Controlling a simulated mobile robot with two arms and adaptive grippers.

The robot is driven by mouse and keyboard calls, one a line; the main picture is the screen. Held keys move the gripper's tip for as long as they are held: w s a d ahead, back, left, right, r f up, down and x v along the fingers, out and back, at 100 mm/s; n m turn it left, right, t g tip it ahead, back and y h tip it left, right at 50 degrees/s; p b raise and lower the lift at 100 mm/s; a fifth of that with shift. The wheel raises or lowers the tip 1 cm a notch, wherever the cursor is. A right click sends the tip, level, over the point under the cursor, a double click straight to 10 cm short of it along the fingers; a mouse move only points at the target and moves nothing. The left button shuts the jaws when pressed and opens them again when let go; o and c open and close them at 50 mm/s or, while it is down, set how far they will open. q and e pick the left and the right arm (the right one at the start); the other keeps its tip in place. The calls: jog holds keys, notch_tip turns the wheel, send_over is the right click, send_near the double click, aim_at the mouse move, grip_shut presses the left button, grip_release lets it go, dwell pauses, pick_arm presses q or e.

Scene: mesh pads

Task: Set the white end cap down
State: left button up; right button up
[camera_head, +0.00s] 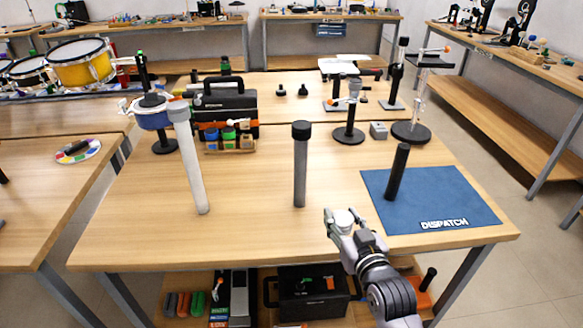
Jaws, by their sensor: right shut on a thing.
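My right gripper (341,224) comes in from the lower right and is shut on the white end cap (343,215). The cap is small and partly hidden by the fingers. Gripper and cap are over the front part of the wooden table (250,235), left of the blue mat marked DISPATCH (440,195). I cannot tell how high the cap is above the table. My left gripper is not in view.
A black post (397,172) stands on the mat. A grey post with a black top (300,165) stands left of my gripper, and a tall pale post (190,160) further left. A toolbox (225,105) stands behind. Bare tabletop lies between the posts.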

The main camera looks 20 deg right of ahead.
jog(key=w+d+r+m+h+p, duration=0.2)
jog(key=w+d+r, duration=0.6)
jog(key=w+d, duration=0.15)
jog(key=f, duration=1)
jog(key=f+b, duration=0.1)
jog(key=f, duration=0.3)
jog(key=shift+s+d+f, duration=0.15)
jog(key=shift+d+f, duration=0.15)
jog(key=shift+f, duration=2.35)
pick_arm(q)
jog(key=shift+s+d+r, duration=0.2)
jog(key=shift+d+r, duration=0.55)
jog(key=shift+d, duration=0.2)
pick_arm(e)
jog(key=o, duration=1.1)
jog(key=shift+f, duration=0.1)
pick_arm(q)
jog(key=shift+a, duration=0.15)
